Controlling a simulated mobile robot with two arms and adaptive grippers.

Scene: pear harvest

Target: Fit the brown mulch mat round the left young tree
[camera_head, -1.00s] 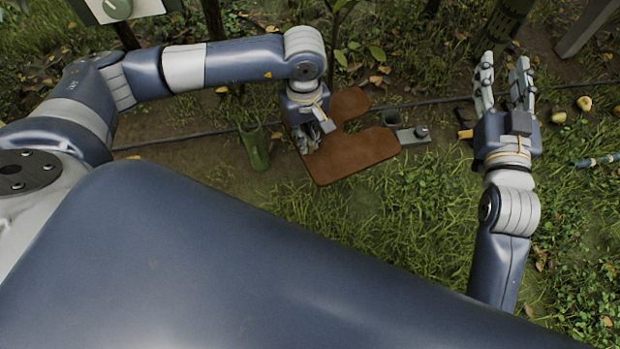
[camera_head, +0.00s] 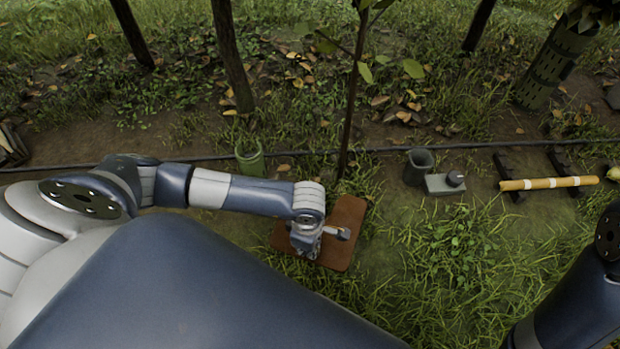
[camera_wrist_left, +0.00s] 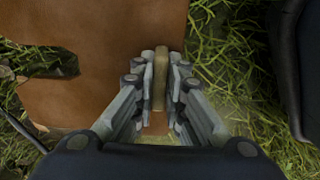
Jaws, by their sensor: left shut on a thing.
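The brown mulch mat (camera_head: 347,212) is low over the grass, just in front of a thin leafy young tree (camera_head: 350,100), probably the left one. The arm hides part of the mat. The trunk's foot shows behind the mat's far edge, and I cannot tell whether they touch. My left gripper (camera_head: 335,232) is over the mat. In the left wrist view, the left gripper (camera_wrist_left: 160,80) is shut on a tan upright grip on the mat (camera_wrist_left: 95,60). The mat's slot (camera_wrist_left: 45,62) opens at the left there. My right gripper is out of view.
A dark hose (camera_head: 400,149) runs across behind the mat. A green tube (camera_head: 250,160) stands left of the tree. A dark cup (camera_head: 418,167), a grey block (camera_head: 446,184) and a tan rod (camera_head: 550,183) on dark rests lie right. A mesh guard (camera_head: 555,65) stands back right.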

